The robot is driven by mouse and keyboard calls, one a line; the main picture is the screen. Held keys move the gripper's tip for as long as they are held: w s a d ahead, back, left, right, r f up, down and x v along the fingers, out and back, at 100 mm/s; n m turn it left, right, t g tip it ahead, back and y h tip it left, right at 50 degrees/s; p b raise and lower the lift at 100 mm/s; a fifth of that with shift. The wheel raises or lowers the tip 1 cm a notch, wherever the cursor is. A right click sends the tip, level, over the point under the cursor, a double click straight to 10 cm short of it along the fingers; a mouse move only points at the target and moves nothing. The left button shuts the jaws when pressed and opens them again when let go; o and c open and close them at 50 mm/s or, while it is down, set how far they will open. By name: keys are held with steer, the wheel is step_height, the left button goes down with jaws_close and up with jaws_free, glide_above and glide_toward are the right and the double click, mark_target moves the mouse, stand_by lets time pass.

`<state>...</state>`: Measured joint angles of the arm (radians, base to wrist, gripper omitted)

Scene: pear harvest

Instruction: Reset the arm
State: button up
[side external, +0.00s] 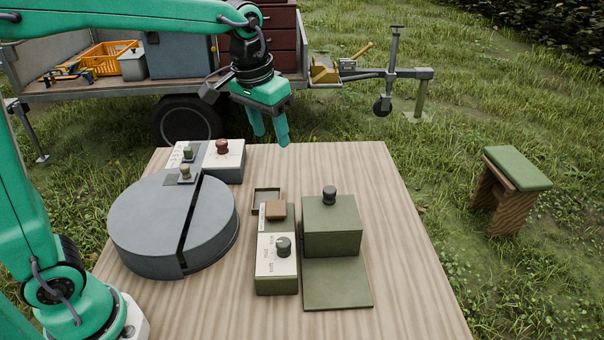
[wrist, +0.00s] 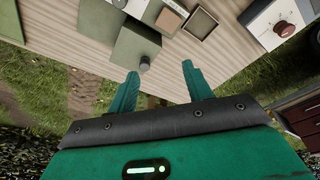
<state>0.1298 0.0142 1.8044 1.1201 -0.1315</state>
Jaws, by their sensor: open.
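My gripper (side external: 270,128) is green and hangs above the far edge of the wooden table (side external: 420,290), its fingers pointing down. In the wrist view its two fingers (wrist: 160,92) are spread apart with nothing between them. It is open and empty. It touches none of the things on the table. My arm reaches in from the left and over the table's far side.
On the table are a round grey split housing (side external: 150,225), a white-topped box with a brown knob (side external: 222,146), a small box with a dial (side external: 277,265) and a green block with a black knob (side external: 332,238). A trailer (side external: 100,92) stands behind; a stool (side external: 518,168) stands right.

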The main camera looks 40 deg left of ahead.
steer(key=s+a+f+t, duration=0.1)
steer(key=s+a, duration=0.1)
steer(key=s, duration=0.7)
steer(key=s+a+f+t, duration=0.1)
steer(key=s+a+t, duration=0.1)
steer(key=s, duration=0.7)
steer(key=shift+s+a+f, duration=0.2)
steer(key=shift+a+f, duration=0.2)
steer(key=shift+a, duration=0.25)
steer(key=shift+w, duration=0.1)
